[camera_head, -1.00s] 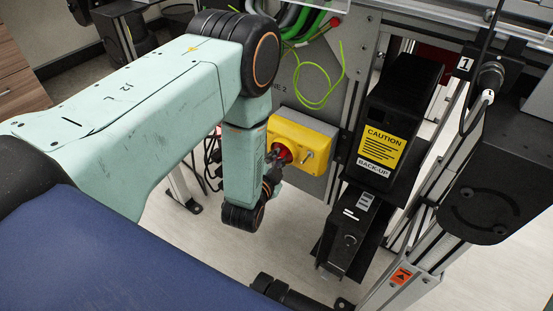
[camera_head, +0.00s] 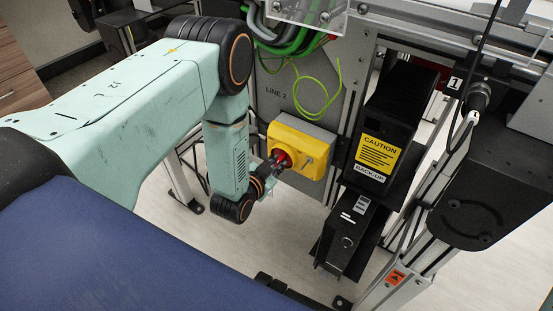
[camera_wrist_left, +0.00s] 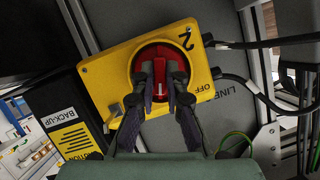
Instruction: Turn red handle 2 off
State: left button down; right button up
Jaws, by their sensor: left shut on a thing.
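The red handle (camera_head: 283,158) is mounted on the front of a yellow switch box (camera_head: 312,169) under the "LINE 2" label. In the left wrist view the round red handle (camera_wrist_left: 161,52) sits on the yellow box (camera_wrist_left: 100,75), which is marked "2", with "OFF" to the right of the handle. The handle's raised grip runs roughly up and down in that view. My left gripper (camera_head: 275,165) is shut on this grip. Its two dark fingers (camera_wrist_left: 160,84) lie on either side of the grip and partly cover the dial. My right gripper is not in view.
A black unit with a yellow "CAUTION" label (camera_head: 390,125) stands right of the box, with a smaller black unit (camera_head: 347,240) below. Green cables (camera_head: 290,40) hang above. Dark cables (camera_wrist_left: 260,45) run off the box's side. A metal frame post (camera_head: 405,255) stands further right.

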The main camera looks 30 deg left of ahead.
pick_arm(q)
jog(key=shift+a+n+h+p, duration=0.2)
jog(key=shift+n+h+p, duration=0.25)
jog(key=shift+n+h, duration=0.4)
jog(key=n+h, duration=0.1)
jog(key=n, duration=0.1)
jog(key=shift+f+n+g, duration=0.1)
jog(key=shift+n+g, duration=0.2)
jog(key=shift+n, duration=0.05)
jog(key=shift+a+n+h+b, duration=0.1)
jog(key=shift+n+h+b, duration=0.25)
jog(key=shift+n+h, duration=0.55)
jog(key=shift+n+h+b, duration=0.75)
jog(key=shift+n, duration=0.55)
jog(key=c, duration=1.4)
grip_release()
